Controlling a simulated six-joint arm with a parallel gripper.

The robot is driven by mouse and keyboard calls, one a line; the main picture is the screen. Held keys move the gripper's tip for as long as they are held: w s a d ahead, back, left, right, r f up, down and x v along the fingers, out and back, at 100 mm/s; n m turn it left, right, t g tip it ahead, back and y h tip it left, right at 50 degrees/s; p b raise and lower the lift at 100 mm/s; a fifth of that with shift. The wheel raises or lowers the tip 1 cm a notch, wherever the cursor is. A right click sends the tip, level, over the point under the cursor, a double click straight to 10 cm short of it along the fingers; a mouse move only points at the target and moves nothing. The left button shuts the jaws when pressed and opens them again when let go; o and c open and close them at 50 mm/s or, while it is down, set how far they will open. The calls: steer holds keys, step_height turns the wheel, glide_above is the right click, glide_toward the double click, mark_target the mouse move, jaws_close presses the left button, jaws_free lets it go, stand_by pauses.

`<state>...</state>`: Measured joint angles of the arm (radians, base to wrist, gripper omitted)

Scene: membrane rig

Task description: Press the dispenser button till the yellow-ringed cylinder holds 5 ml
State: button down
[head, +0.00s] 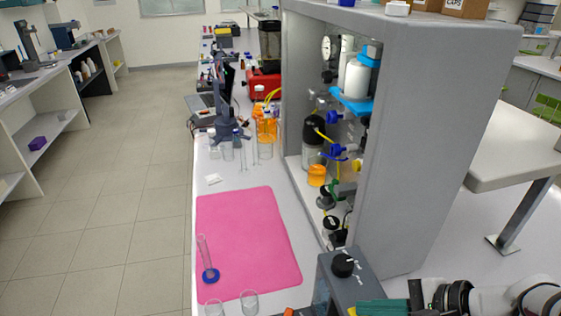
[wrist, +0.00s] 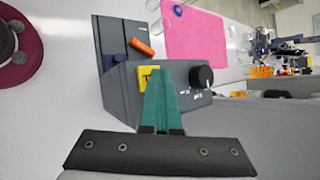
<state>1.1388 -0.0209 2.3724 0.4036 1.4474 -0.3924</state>
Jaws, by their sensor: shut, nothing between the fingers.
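The dispenser (head: 330,285) is a grey box at the bottom middle of the head view. In the wrist view its panel (wrist: 185,98) carries a yellow square button (wrist: 146,73) and a black knob (wrist: 206,76). My gripper (wrist: 160,71) is shut and empty, its green fingertips overlapping the button's lower right part; I cannot tell whether they touch it. In the head view my gripper (head: 360,308) is at the dispenser's lower right. A clear cylinder with a blue base (head: 209,275) stands on the pink mat. I cannot make out a yellow-ringed cylinder or any liquid level.
The pink mat (head: 250,225) is mostly bare. Two clear beakers (head: 249,301) stand at its front edge. An orange piece (wrist: 143,47) lies by the dispenser panel. A tall grey cabinet (head: 400,150) with bottles and tubing rises behind. More glassware (head: 264,150) stands farther back.

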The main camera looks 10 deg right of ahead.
steer(key=shift+r, duration=1)
steer(key=shift+r, duration=0.1)
steer(key=shift+r, duration=2.4)
steer(key=a+f+n+g, duration=0.5)
steer(key=a+n, duration=0.4)
steer(key=a, duration=0.2)
steer(key=s+a+f+n+g+h, duration=0.2)
steer(key=s+a+f+n+h, duration=0.1)
steer(key=s, duration=0.6)
steer(key=shift+s+a+n+h, duration=0.25)
steer(key=shift+a+n+h, duration=0.2)
steer(key=shift+h, duration=0.25)
